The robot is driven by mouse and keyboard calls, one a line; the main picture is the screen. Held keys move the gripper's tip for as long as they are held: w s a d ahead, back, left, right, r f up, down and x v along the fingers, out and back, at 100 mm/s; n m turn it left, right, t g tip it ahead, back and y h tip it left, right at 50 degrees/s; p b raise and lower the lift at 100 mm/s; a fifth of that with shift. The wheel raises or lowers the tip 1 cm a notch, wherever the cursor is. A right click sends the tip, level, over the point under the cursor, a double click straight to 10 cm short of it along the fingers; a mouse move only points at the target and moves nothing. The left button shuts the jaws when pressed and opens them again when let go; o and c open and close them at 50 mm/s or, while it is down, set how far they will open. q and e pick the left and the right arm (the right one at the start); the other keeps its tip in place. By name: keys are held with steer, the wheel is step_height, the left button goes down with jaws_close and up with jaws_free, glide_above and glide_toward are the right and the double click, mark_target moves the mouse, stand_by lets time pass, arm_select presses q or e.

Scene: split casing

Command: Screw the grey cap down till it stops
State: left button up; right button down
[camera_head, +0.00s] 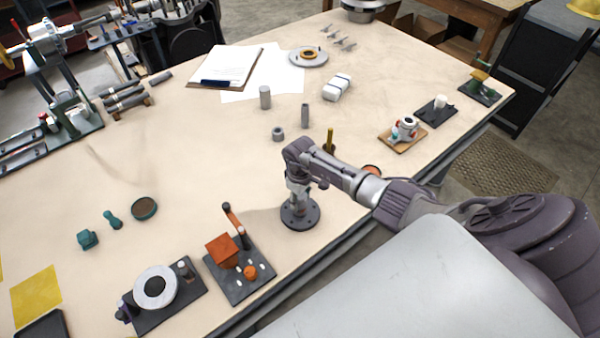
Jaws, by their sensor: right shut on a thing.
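My right gripper (299,198) points straight down near the table's front edge. It is shut on the grey cap, which the fingers mostly hide, above a dark round flanged base (300,219). The base stands flat on the table with bolt holes around its rim. I cannot tell how far down the cap sits. My left gripper is not in view.
An orange block fixture (238,268) stands just left of the base. A fixture with a white ring (155,287) is further left. A brass post (330,140) and a grey cylinder (305,116) stand behind the gripper. The table's middle left is mostly clear.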

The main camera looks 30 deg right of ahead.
steer(key=shift+r+m, duration=0.1)
steer(key=shift+m, duration=0.4)
steer(key=shift+c, duration=2.4)
jaws_free()
steer(key=c, duration=0.3)
steer(key=shift+c, duration=0.2)
